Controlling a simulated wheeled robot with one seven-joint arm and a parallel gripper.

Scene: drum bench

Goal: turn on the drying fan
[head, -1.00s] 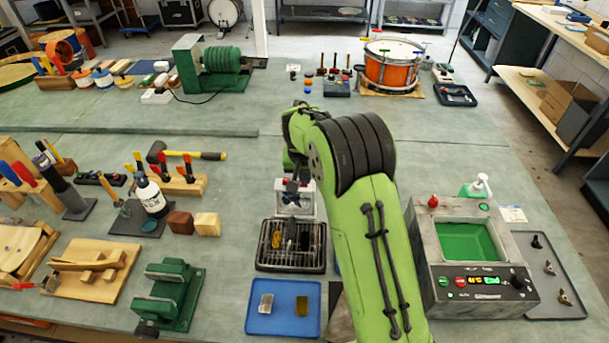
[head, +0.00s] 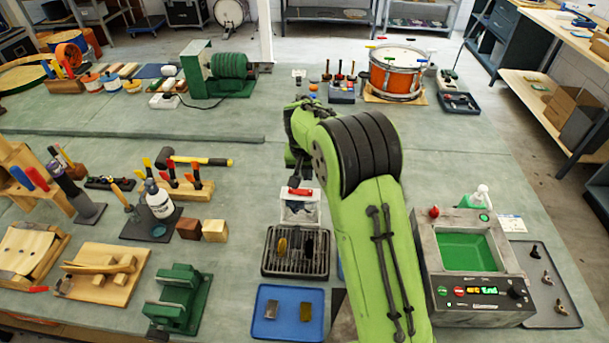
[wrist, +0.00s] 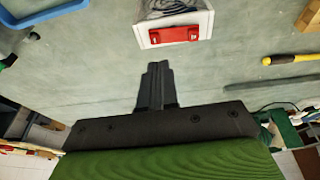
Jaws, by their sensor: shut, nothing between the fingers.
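The drying fan (head: 300,212) is a small pale box standing just behind the dark wire rack. A red switch (head: 300,191) lies along its far top edge. In the wrist view the fan (wrist: 160,12) is at the top, cut by the frame edge, with the red switch (wrist: 173,35) facing me. I cannot tell which way the switch is set. My gripper (wrist: 155,66) is shut and empty, its fingertips short of the switch and a little to its left in the wrist view. In the head view the fingertips are hard to make out against my arm.
The wire rack (head: 268,266) holds small pieces in front of the fan. A blue tray (head: 262,328) lies nearer. Wooden blocks (head: 215,231) and a yellow-handled mallet (head: 205,161) are to the left. A grey basin unit (head: 428,248) stands right.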

